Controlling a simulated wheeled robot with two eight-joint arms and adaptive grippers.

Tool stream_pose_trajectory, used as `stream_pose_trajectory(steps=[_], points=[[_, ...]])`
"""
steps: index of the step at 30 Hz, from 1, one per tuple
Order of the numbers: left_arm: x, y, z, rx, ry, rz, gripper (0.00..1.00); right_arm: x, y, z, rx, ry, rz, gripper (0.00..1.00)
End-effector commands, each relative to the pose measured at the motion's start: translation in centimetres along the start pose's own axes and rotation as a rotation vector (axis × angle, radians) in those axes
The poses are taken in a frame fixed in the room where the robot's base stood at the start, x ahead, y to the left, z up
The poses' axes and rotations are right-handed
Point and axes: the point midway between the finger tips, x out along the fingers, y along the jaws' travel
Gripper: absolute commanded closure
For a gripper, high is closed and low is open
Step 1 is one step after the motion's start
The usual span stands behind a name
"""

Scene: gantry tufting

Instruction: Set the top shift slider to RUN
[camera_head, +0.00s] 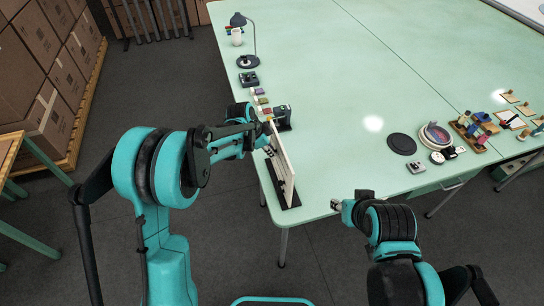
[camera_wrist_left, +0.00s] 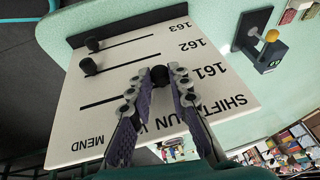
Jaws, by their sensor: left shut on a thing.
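The white shift board (camera_head: 284,168) stands upright on a black base at the table's near left edge, seen almost edge-on in the head view. In the left wrist view its face (camera_wrist_left: 130,95) appears inverted, with rows 161, 162 and 163 and MEND and partly hidden RUN labels. My left gripper (camera_head: 266,134) is shut on the black knob (camera_wrist_left: 160,75) of row 161, at the RUN-side end of its slot. The knobs of row 162 (camera_wrist_left: 88,66) and row 163 (camera_wrist_left: 92,44) sit at the MEND-side ends. My right gripper (camera_head: 337,204) hangs empty off the table's front edge.
A black box with a lever (camera_wrist_left: 262,45) stands beside the board. A lamp (camera_head: 246,40) and small items line the table's left edge. A black disc (camera_head: 402,144), a round tray (camera_head: 434,136) and a wooden rack (camera_head: 470,131) are at right. The table's middle is clear.

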Motion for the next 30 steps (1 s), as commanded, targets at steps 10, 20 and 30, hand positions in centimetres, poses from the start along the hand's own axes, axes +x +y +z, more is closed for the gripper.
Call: stream_pose_trajectory(steps=[10,20,30], points=[[-0.1,-0.5,0.0,-0.002,0.002,-0.012,0.61,0.0,0.0,0.0,0.0,0.0,0.0,0.6],[-0.6,-0.3,0.0,-0.001,0.001,-0.009,0.61,0.0,0.0,0.0,0.0,0.0,0.0,0.6],[-7.1,-0.3,0.0,-0.003,0.001,-0.008,0.61,0.0,0.0,0.0,0.0,0.0,0.0,0.6]])
